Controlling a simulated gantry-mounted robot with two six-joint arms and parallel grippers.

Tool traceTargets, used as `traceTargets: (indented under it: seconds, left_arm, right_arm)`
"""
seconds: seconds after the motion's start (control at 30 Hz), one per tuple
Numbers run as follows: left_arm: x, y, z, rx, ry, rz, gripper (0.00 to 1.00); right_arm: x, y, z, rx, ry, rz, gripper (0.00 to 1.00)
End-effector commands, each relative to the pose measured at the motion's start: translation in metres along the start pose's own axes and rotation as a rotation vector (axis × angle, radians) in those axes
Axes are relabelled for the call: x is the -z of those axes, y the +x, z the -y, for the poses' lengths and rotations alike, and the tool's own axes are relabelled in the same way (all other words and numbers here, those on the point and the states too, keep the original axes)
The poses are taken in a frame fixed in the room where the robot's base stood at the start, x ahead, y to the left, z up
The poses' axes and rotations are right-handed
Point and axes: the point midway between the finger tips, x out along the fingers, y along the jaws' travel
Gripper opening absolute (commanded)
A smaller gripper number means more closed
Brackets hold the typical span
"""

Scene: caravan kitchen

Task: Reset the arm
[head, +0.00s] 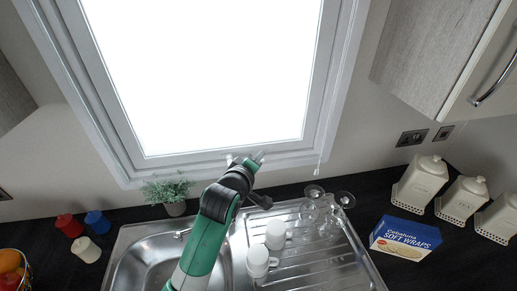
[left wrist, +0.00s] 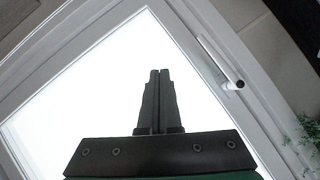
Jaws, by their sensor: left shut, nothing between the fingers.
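My left arm rises from the bottom of the head view, over the sink, toward the window. Its left gripper (head: 258,157) is at the lower edge of the window frame, small in this view. In the left wrist view the left gripper (left wrist: 160,74) points up against the bright window (left wrist: 100,100), its two dark fingers together with nothing between them. I cannot tell whether the gripper touches the frame. My right gripper is in neither view.
Below the arm are the sink (head: 150,262) and a drainer with white mugs (head: 275,235) and upturned glasses (head: 327,210). A soft wraps box (head: 405,238) and white canisters (head: 419,184) stand right. A potted plant (head: 168,190) and coloured jars (head: 97,221) stand left.

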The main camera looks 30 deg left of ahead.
Motion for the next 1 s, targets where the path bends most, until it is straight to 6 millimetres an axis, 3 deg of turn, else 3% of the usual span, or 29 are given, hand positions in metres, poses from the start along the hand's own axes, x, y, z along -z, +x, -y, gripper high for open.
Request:
traceTargets:
  seconds: [0.33, 0.47, 0.57, 0.67, 0.8, 0.9, 1.0]
  left_arm:
    - [-0.004, -0.001, -0.004, -0.007, 0.002, 0.005, 0.0]
    - [0.006, -0.021, -0.046, -0.11, -0.009, -0.021, 0.0]
    - [0.025, -0.061, -0.105, -0.275, 0.005, -0.069, 0.0]
    - [0.048, -0.122, -0.165, -0.469, 0.111, -0.158, 0.0]
    - [0.076, -0.228, -0.225, -0.715, 0.336, -0.363, 0.0]
    - [0.092, -0.304, -0.246, -0.834, 0.527, -0.566, 0.0]
    - [0.1, -0.358, -0.252, -0.868, 0.723, -0.769, 0.0]
  right_arm:
    - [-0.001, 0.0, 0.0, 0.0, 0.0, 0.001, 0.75]
    - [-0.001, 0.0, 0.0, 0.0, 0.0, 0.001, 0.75]
    - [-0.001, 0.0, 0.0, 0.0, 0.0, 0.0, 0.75]
    - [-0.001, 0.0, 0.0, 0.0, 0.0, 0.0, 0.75]
    - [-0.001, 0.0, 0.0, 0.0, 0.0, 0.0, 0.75]
    - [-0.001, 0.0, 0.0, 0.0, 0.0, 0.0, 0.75]
    - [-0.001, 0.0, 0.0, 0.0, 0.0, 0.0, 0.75]
